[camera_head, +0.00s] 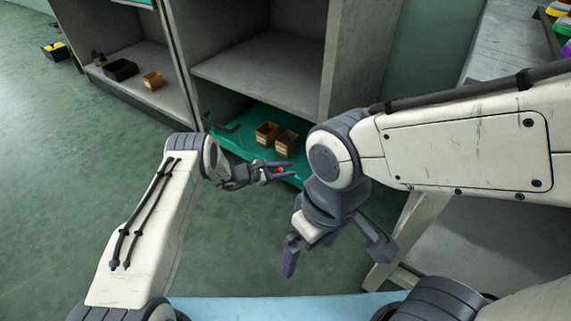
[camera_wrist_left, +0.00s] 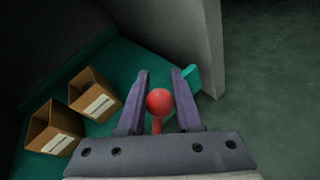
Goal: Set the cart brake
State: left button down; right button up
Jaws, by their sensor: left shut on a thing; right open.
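The cart (camera_head: 235,139) is a low teal platform inside the bottom bay of the grey shelving. A red ball-ended brake lever (camera_wrist_left: 158,103) stands at the cart's near edge; it also shows as a small red spot in the head view (camera_head: 279,170). My left gripper (camera_head: 284,171) has its purple fingers on either side of the red knob and is shut on it. In the left wrist view the knob sits between the fingers (camera_wrist_left: 160,85). My right gripper (camera_head: 335,262) hangs open and empty, nearer and lower, over the floor.
Two brown open boxes (camera_head: 287,143) stand on the cart, close to my left gripper. A grey upright panel (camera_wrist_left: 195,40) of the shelving is beside the lever. A black bin (camera_head: 121,69) and a small brown box (camera_head: 153,80) sit in the left bay.

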pick_arm(q)
jog(key=shift+d+f, duration=0.1)
dwell(0.4)
jog(key=c, duration=0.6)
grip_release()
jog(key=shift+p+v, duration=2.95)
jog(key=shift+v, duration=2.35)
jog(key=shift+s, duration=0.1)
